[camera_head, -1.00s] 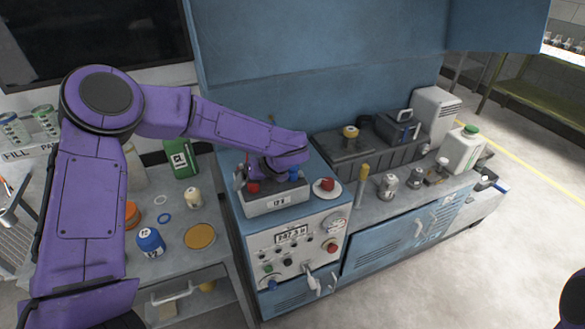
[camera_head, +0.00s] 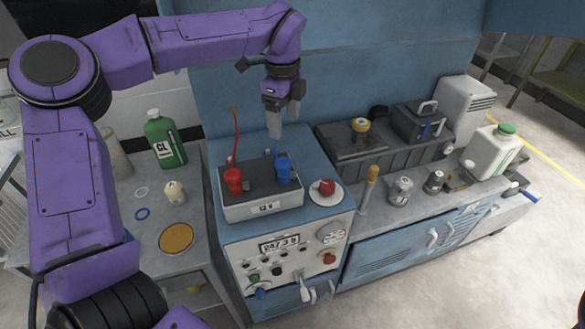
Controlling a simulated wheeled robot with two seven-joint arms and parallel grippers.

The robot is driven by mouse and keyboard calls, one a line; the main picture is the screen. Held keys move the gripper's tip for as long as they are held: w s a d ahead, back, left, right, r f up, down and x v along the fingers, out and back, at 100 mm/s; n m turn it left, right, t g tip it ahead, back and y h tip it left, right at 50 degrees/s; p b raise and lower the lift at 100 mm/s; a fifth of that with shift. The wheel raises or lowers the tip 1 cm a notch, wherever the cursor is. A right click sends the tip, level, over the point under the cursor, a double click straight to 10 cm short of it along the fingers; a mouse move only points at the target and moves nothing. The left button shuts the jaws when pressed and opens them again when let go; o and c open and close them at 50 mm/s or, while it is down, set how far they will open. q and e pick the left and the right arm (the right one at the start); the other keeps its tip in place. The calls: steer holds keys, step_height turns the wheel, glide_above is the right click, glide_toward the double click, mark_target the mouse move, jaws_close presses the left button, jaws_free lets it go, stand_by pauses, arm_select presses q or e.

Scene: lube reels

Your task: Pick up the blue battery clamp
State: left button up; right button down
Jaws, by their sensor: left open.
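The blue battery clamp (camera_head: 283,170) sits on the right part of the dark top of the 12 V battery box (camera_head: 262,208). A thin blue cable rises from it. The red battery clamp (camera_head: 233,181) sits on the left part of the same box, with a red cable standing up. My left gripper (camera_head: 284,117) points down above and slightly behind the blue clamp, with a clear gap between them. Its jaws are open and nothing shows between them.
A red knob on a round plate (camera_head: 326,188) is right of the battery box. A yellow-topped post (camera_head: 370,180) and metal canisters (camera_head: 401,190) stand further right.

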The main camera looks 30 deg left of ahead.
arm_select(q)
steer(key=b, duration=0.3)
glide_above(284, 161)
step_height(284, 161, down, 4)
steer(key=shift+a+f, duration=0.1)
steer(key=shift+w+f+b, duration=0.15)
steer(key=shift+f+b, duration=0.1)
steer(key=shift+b, duration=0.05)
steer(key=f+p, duration=0.1)
steer(key=f, duration=0.2)
steer(key=f+p, duration=0.1)
steer(key=f, duration=0.2)
steer(key=f+p, duration=0.1)
steer(key=f, duration=0.2)
steer(key=shift+s+f+p, duration=0.3)
steer(key=shift+f+p, duration=0.05)
steer(key=shift+f, duration=0.25)
steer(key=c, duration=1.1)
steer(key=shift+c, duration=0.2)
arm_select(e)
steer(key=shift+s+f, duration=0.1)
steer(key=shift+f, duration=0.45)
arm_select(q)
steer(key=shift+r, duration=0.15)
